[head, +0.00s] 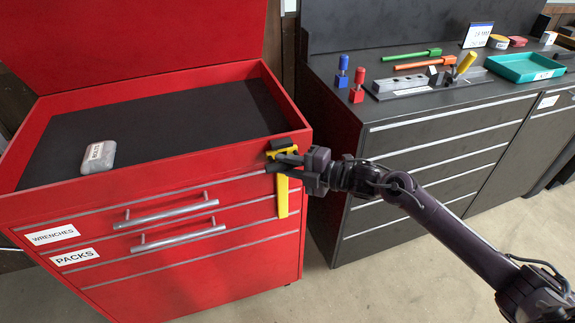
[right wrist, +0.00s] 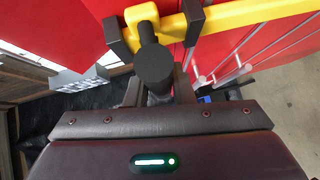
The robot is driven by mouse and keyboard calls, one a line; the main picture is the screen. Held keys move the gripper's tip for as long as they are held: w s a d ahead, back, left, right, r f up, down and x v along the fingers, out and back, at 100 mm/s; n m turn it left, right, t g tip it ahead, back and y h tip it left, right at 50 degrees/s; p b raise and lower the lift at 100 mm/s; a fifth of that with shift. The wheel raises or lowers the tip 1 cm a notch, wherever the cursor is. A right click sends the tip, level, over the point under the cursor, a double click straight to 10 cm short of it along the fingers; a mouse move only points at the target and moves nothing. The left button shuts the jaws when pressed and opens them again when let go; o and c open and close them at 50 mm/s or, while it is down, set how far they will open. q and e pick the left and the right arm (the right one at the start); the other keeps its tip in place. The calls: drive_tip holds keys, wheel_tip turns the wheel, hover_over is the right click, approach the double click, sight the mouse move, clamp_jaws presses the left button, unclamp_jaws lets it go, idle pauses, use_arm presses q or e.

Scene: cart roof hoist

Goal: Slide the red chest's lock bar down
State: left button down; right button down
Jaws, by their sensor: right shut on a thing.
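The red chest (head: 200,262) stands at the left with its lid up. Its yellow lock bar (head: 282,200) hangs upright along the right edge of the drawer fronts, with a black piece at its upper end. My right gripper (head: 287,161) is at the top of the bar, shut on its handle. In the right wrist view, the yellow bar (right wrist: 255,14) runs across the top, and a dark round knob (right wrist: 154,65) stands between dark parts of my gripper (right wrist: 154,40). The exact contact is partly hidden. My left gripper is not in view.
A grey labelled pack (head: 98,157) lies on the chest's black top. A dark cabinet (head: 420,150) stands to the right, carrying blue and red pieces, pens and a teal tray (head: 525,67). Two drawer handles (head: 165,212) stick out from the chest front. Bare floor lies in front.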

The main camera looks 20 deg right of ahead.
drive_tip(key=shift+s+f, duration=0.1)
drive_tip(key=shift+f, duration=0.2)
drive_tip(key=c, duration=1.6)
unclamp_jaws()
drive_tip(key=o, duration=0.3)
drive_tip(key=shift+a, duration=0.1)
drive_tip(key=shift+o, duration=0.2)
drive_tip(key=b+v, duration=0.1)
drive_tip(key=v, duration=0.6)
drive_tip(key=shift+d+r, duration=0.15)
drive_tip(key=shift+d, duration=0.1)
drive_tip(key=shift+s, duration=0.1)
